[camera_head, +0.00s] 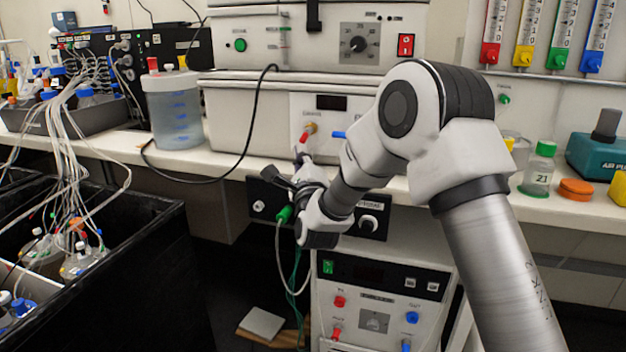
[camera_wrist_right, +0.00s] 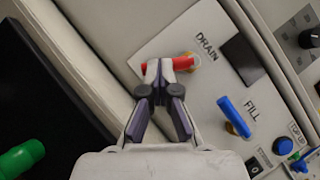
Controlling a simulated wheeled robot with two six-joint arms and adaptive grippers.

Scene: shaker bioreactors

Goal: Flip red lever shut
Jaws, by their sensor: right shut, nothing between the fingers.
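The red lever (camera_head: 305,136) is on the front panel of the white bench unit, left of the blue lever (camera_head: 339,135). In the right wrist view the red lever (camera_wrist_right: 182,63) lies beside the DRAIN label, and the blue lever (camera_wrist_right: 234,116) beside the FILL label. My right gripper (camera_head: 301,156) is shut and empty, just below the red lever. In the wrist view its closed fingertips (camera_wrist_right: 160,72) overlap the red lever and hide part of it. I cannot tell whether they touch. My left gripper is not in view.
A black cable (camera_head: 262,110) hangs left of the lever panel. A clear jar with blue marks (camera_head: 176,118) stands on the bench (camera_head: 120,145) to the left. A green-capped fitting (camera_head: 284,214) with hoses is below the gripper. A green-capped bottle (camera_head: 539,172) stands right of my arm.

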